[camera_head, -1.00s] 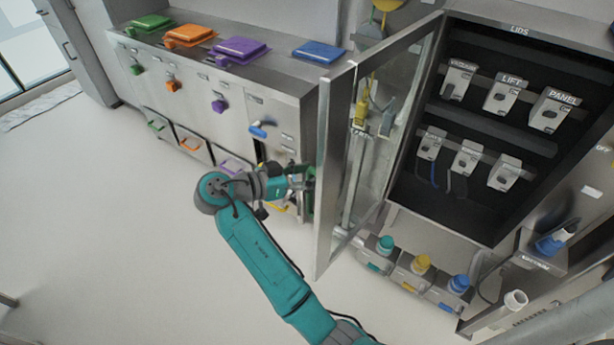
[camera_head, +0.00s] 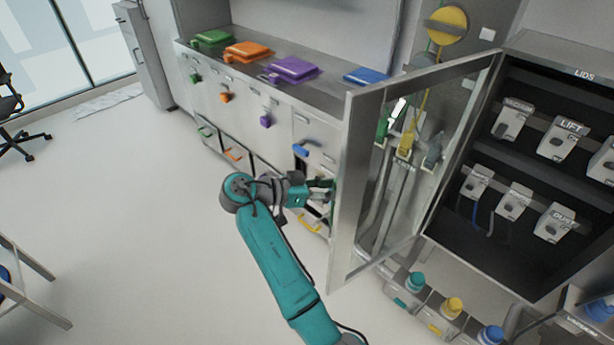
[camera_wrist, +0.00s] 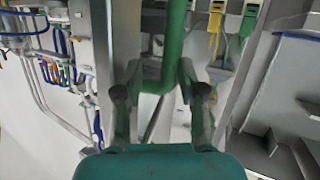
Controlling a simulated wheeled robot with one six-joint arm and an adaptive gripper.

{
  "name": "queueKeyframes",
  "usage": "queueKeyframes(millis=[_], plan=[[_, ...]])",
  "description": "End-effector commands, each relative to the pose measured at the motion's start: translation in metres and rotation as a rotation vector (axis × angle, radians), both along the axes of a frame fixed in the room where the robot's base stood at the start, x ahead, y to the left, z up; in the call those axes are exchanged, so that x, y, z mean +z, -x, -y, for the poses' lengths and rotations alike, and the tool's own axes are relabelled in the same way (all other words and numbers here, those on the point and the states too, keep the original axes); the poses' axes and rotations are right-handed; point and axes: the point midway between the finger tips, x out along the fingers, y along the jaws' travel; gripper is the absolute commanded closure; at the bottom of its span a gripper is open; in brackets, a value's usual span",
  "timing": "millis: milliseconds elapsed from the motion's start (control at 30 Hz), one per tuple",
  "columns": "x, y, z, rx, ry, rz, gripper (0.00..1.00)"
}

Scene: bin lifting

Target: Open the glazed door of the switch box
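The glazed door (camera_head: 344,200) of the switch box stands swung out from its box in the head view, a steel frame around clear glass. The switch box (camera_head: 515,68) is open and dark inside, with several grey switches labelled LIFT, VACUUM and DUST. My gripper (camera_head: 328,190) is at the door's outer face, near its free edge. In the wrist view a green bar handle (camera_wrist: 173,50) runs down between the fingertips of my gripper (camera_wrist: 160,75). The fingers look apart, with a gap left of the bar. Firm contact cannot be made out.
A steel counter (camera_head: 330,100) with coloured lids and levers stands behind my arm at the left. Small bins with teal, yellow and blue tops (camera_head: 452,306) sit below the switch box. A chair frame (camera_head: 30,290) stands at lower left. The floor between is clear.

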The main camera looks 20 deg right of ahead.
Motion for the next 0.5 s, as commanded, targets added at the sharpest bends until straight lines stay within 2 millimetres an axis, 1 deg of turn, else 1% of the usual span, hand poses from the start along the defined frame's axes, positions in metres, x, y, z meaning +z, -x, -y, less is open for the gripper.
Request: queueKeyframes(millis=[33,500], plan=[[0.005,-0.004,-0.002,0.001,0.004,0.007,0.57],[0.0,-0.028,-0.015,0.001,0.0,0.0,0.57]])
